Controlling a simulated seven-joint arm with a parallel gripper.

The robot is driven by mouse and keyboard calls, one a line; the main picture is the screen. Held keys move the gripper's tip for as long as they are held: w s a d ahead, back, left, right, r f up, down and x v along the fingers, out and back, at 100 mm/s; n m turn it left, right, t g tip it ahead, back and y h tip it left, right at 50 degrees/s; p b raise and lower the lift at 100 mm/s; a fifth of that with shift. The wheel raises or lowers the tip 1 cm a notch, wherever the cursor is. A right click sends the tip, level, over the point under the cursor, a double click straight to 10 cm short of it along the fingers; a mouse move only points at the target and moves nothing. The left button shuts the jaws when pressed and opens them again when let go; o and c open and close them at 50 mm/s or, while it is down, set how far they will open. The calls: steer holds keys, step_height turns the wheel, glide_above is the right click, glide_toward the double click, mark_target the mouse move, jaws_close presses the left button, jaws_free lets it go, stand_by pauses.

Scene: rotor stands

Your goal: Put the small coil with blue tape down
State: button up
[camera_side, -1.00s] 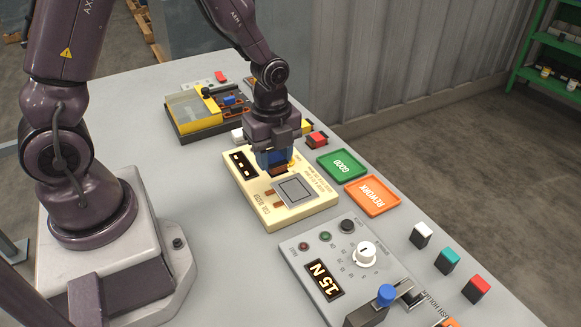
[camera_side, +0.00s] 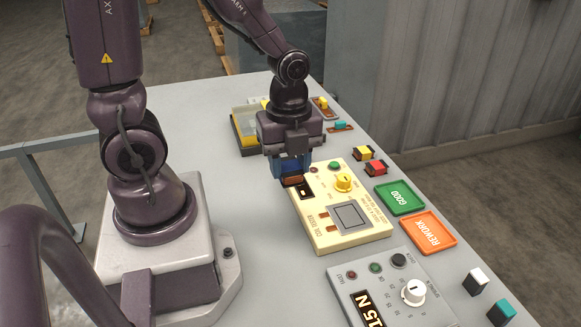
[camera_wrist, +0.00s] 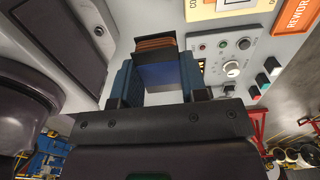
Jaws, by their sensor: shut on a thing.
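My gripper (camera_side: 291,168) points down and is shut on the small coil with blue tape (camera_wrist: 160,75). In the wrist view the coil sits between my blue fingers, with copper windings and a dark end showing beyond the blue tape. In the side view only the coil's brown lower end (camera_side: 293,181) shows clearly under my fingers; the rest is hidden by them. The coil overlaps the back left edge of the cream coil tester (camera_side: 372,229) in the picture. I cannot tell its height or whether it touches anything.
A green GOOD tray (camera_side: 400,211) and an orange REWORK tray (camera_side: 444,249) lie right of the tester. Yellow (camera_side: 363,153) and red (camera_side: 376,168) blocks stand behind them. A grey panel with a dial (camera_side: 413,292) is in front. Bare table lies between my base and the tester.

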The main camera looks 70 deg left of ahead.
steer(key=shift+r, duration=0.4)
steer(key=shift+s+f, duration=0.1)
steer(key=shift+f, duration=0.3)
steer(key=w+a+f, duration=0.1)
steer(key=w+f, duration=0.2)
steer(key=w, duration=0.3)
steer(key=w+a+f, duration=0.2)
steer(key=w, duration=0.5)
glide_above(399, 198)
steer(key=f, duration=0.5)
steer(key=s+f, duration=0.1)
steer(key=f, duration=0.2)
steer(key=shift+f, duration=0.35)
steer(key=shift+w+f, duration=0.5)
steer(key=shift+f, duration=1.55)
